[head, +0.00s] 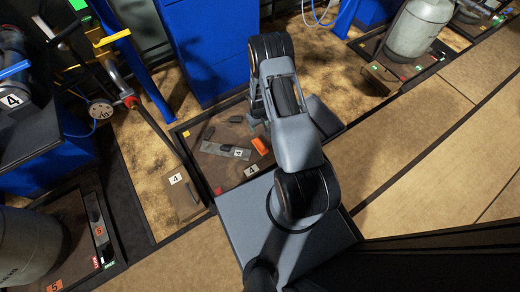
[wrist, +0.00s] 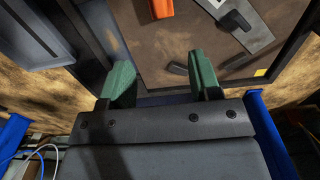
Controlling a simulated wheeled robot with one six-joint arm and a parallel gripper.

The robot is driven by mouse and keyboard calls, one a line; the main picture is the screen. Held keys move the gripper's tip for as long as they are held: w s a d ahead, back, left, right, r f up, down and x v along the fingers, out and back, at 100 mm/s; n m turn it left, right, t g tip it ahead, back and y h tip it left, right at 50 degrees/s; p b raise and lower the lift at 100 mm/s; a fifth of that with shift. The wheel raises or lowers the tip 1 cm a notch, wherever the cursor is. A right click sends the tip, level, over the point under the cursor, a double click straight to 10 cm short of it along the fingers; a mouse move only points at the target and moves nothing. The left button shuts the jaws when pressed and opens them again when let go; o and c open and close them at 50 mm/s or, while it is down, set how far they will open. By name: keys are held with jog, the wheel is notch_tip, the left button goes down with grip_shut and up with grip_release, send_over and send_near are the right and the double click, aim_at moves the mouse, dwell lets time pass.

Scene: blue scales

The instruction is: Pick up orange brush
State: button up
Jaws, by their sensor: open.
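The orange brush (head: 260,146) lies on a brown, dark-framed tray (head: 227,176) on the floor, near my arm. In the wrist view part of the orange brush (wrist: 160,8) shows at the top edge, cut off by the frame. My gripper (wrist: 160,70) shows two green fingers spread apart with nothing between them. The brush is beyond the fingertips, apart from them. In the head view my arm hides most of the gripper.
A grey metal plate (head: 225,150) and several dark pieces lie on the same tray, left of the brush. A blue cabinet (head: 212,50) stands behind it. A grey tank (head: 418,28) stands at upper right. Open tan floor (head: 440,130) lies to the right.

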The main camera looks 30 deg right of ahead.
jog(key=b, duration=0.4)
send_over(260, 143)
notch_tip(260, 143, down, 12)
jog(key=shift+r, duration=0.25)
jog(key=shift+s+f+b, duration=0.1)
jog(key=shift+f+b, duration=1.7)
jog(key=shift+f, duration=1.4)
jog(key=shift+r, duration=0.1)
jog(key=c, duration=1)
